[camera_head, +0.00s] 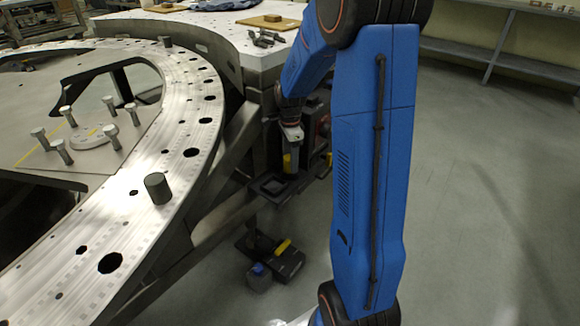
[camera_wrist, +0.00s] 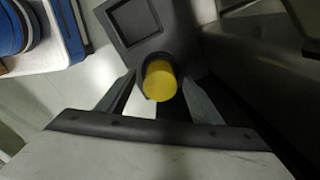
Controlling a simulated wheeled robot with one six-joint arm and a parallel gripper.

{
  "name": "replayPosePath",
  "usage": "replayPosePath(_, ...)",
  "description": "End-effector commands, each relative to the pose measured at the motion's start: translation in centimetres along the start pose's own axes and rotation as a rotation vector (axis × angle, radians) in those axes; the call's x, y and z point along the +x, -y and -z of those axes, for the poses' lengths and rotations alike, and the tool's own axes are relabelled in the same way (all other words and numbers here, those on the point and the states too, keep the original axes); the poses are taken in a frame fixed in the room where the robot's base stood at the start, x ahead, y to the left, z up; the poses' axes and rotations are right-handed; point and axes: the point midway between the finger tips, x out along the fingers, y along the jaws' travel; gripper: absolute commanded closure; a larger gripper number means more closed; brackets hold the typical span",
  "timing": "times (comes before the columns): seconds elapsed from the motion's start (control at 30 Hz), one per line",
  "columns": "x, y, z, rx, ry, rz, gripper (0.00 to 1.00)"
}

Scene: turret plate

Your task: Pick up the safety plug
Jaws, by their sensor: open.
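The safety plug, seen as a yellow round end (camera_wrist: 160,82), stands in a dark holder (camera_wrist: 178,22) in the wrist view. My gripper (camera_wrist: 160,79) is open, with one finger on each side of the yellow end. A gap shows beside the plug, and I cannot tell whether either finger touches it. In the head view my gripper (camera_head: 291,150) points down at the side of the metal stand, with a bit of yellow (camera_head: 287,161) beside it. The plug's lower part is hidden in the holder.
The large metal ring plate (camera_head: 185,120) with holes, bolts and a dark cylinder (camera_head: 157,188) lies to the left. A bench corner (camera_head: 235,32) with small tools is behind my gripper. A black item with yellow (camera_head: 283,258) sits low down below. Open floor lies at right.

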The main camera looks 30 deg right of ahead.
Motion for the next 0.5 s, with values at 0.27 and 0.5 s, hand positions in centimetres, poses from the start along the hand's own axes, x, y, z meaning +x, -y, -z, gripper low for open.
replayPosePath(0.27,0.31,0.01,0.00,0.000,0.000,0.000,0.40)
replayPosePath(0.5,0.30,0.01,0.00,0.000,0.000,0.000,0.88)
